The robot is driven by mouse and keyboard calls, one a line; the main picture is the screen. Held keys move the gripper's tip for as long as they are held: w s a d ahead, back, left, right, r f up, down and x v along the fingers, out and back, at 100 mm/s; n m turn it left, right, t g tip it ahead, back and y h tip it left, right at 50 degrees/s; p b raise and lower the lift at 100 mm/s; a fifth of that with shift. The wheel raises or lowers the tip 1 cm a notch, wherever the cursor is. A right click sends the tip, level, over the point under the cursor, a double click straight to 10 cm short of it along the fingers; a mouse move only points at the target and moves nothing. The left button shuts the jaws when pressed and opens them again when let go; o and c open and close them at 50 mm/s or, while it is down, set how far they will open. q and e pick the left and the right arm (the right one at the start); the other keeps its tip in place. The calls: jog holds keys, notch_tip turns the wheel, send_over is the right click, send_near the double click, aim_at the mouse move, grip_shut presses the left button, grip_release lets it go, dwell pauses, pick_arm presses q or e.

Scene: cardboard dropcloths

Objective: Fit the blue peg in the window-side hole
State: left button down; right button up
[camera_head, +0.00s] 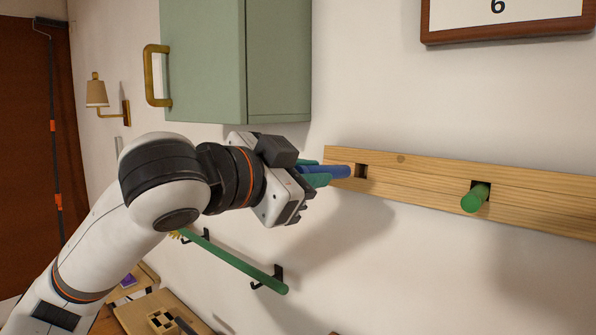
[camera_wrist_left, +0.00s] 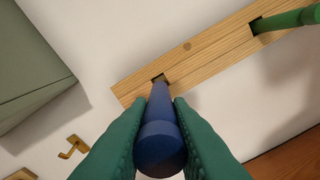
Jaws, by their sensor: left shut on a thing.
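The blue peg (camera_head: 338,171) is held between the green fingers of my left gripper (camera_head: 318,174), which is shut on it. The wooden rail (camera_head: 430,185) is on the wall, with a square hole (camera_head: 361,171) near its left end. The peg's far end is right by this hole. In the left wrist view the blue peg (camera_wrist_left: 160,130) points at the hole (camera_wrist_left: 158,80); I cannot tell whether its tip has entered. A green peg (camera_head: 475,198) sticks out of the rail's other hole to the right. No window is in view. My right gripper is not in view.
A green cabinet (camera_head: 205,60) with a brass handle hangs above my left arm. A framed sign (camera_head: 505,18) hangs at top right. Below, a green rod (camera_head: 235,259) rests on black hooks (camera_head: 270,280). A wall lamp (camera_head: 97,95) is at left. The wall below the rail is clear.

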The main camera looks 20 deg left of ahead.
aim_at(341, 173)
pick_arm(q)
jog(key=shift+x, duration=1.2)
jog(key=shift+w+d+f, duration=0.1)
jog(key=shift+w+d, duration=0.1)
jog(key=shift+w, duration=0.25)
jog(key=shift+p, duration=0.75)
jog(key=shift+p+x, duration=0.5)
jog(key=shift+x, duration=1.8)
jog(key=c, duration=1.3)
grip_release()
jog(key=shift+o, duration=0.2)
jog(key=shift+s, duration=0.1)
